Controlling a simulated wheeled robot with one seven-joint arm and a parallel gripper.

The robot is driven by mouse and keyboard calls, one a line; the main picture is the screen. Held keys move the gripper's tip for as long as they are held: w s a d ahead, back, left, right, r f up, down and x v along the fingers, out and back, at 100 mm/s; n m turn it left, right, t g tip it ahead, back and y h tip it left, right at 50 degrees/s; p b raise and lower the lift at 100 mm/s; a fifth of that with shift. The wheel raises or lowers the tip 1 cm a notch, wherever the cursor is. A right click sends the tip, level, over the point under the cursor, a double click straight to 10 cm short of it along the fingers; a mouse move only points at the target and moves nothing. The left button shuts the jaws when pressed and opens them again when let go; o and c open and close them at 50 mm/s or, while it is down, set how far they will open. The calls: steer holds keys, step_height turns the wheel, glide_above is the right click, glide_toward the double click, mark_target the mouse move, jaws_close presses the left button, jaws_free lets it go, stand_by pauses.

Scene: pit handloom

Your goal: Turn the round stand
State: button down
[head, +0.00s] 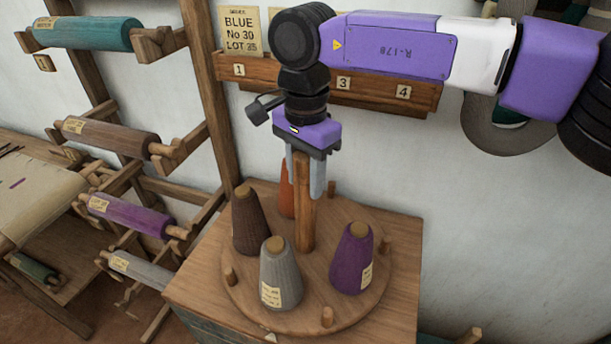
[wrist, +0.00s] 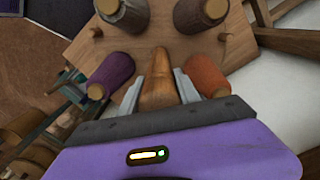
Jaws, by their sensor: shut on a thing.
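The round stand (head: 303,318) is a wooden disc on top of a wooden cabinet, with a thick upright post (head: 306,215) at its middle and short pegs near its rim. Cones of thread stand on it: brown (head: 250,222), grey (head: 280,278), purple (head: 351,260) and orange (head: 286,192), the last partly hidden behind the post and my gripper. My gripper (head: 309,185) points down from above and is shut on the top of the post. In the wrist view the post (wrist: 157,85) sits between the two fingers, with the cones around it.
The cabinet (head: 190,290) stands against the white wall. A numbered wooden rack (head: 375,95) with a "BLUE No 30 LOT 35" card (head: 240,32) is behind my arm. At left, a frame holds rolls such as teal (head: 85,34) and purple (head: 125,214).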

mark_target(304, 154)
steer(key=shift+a+r+n, duration=0.1)
steer(key=shift+r+n, duration=0.05)
steer(key=shift+n, duration=0.25)
stand_by(0.3)
steer(key=c, duration=0.9)
jaws_free()
steer(key=shift+r+b, duration=0.75)
steer(key=shift+r, duration=3.05)
